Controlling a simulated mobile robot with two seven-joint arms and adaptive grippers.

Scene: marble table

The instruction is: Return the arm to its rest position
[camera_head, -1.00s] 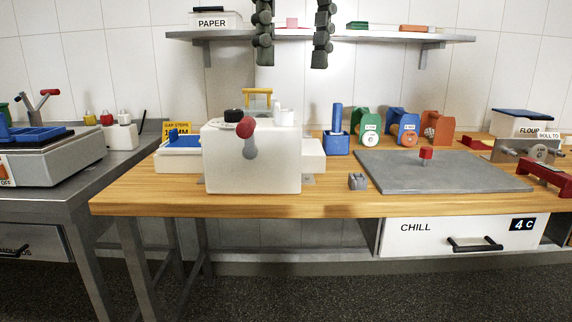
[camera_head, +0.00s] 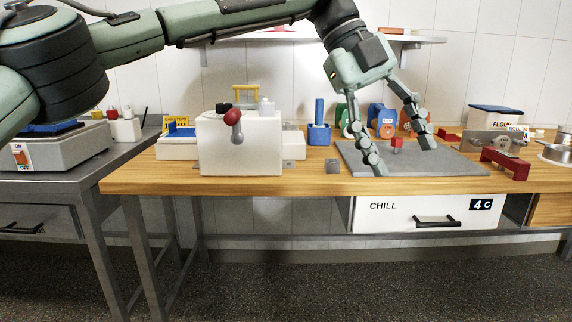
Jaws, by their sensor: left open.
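My left arm (camera_head: 240,18) reaches in from the upper left and stretches across the top of the view. Its green left gripper (camera_head: 402,158) points down over the grey slab (camera_head: 455,165) on the wooden table (camera_head: 260,183). The two fingers are spread wide apart, with nothing held between them. A small red block (camera_head: 397,142) shows between the fingers, apart from them as far as I can tell. My right gripper is not in view.
A white machine (camera_head: 240,150) with a red-knobbed lever stands left of the slab. Blue and orange dispensers (camera_head: 381,118) stand behind the gripper. A red bracket (camera_head: 505,164) is at right. A wall shelf (camera_head: 425,40) runs behind the arm. A small grey block (camera_head: 332,166) sits left of the slab.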

